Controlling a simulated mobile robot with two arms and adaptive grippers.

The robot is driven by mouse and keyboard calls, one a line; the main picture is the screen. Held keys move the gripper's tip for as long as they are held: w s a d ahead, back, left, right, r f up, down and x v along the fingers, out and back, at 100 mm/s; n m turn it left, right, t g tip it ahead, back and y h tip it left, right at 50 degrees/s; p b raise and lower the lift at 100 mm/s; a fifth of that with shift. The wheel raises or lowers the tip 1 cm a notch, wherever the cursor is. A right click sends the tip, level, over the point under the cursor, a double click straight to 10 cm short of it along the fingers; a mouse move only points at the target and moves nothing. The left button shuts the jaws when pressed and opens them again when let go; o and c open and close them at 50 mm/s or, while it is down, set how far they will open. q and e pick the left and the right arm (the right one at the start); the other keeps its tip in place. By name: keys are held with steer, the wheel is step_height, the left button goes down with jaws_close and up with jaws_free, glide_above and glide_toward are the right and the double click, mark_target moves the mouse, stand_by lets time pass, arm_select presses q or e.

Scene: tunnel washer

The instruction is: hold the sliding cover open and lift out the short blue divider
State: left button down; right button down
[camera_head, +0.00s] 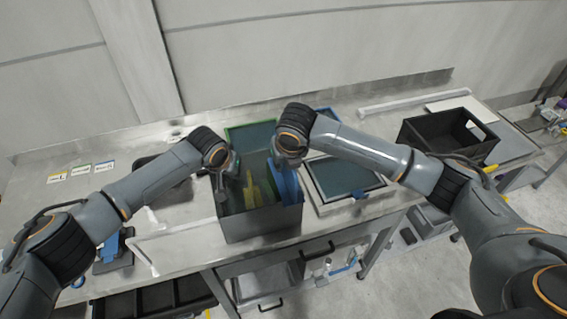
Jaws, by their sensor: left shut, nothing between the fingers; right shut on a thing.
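A dark grey open box (262,226) stands on the bench in the middle. A blue panel, which looks like the short blue divider (289,184), stands upright inside at its right side. My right gripper (288,164) is shut on the top of this blue divider, and its fingers are partly hidden by the wrist. Yellow pieces (254,193) stand left of the divider. My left gripper (224,184) is shut and empty at the box's left side; I cannot tell whether it touches anything. A green-edged dark panel (256,134) lies at the box's back; I cannot tell whether it is the sliding cover.
A framed dark panel (343,177) lies right of the box. A black open crate (445,132) stands further right. A dark tray (163,180) lies to the left, near small labels (80,170) on the bench.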

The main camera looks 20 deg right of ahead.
arm_select(q)
steer(key=shift+a, duration=0.1)
step_height(320, 180, up, 9)
steer(key=d, duration=0.1)
stand_by(0.8)
stand_by(0.4)
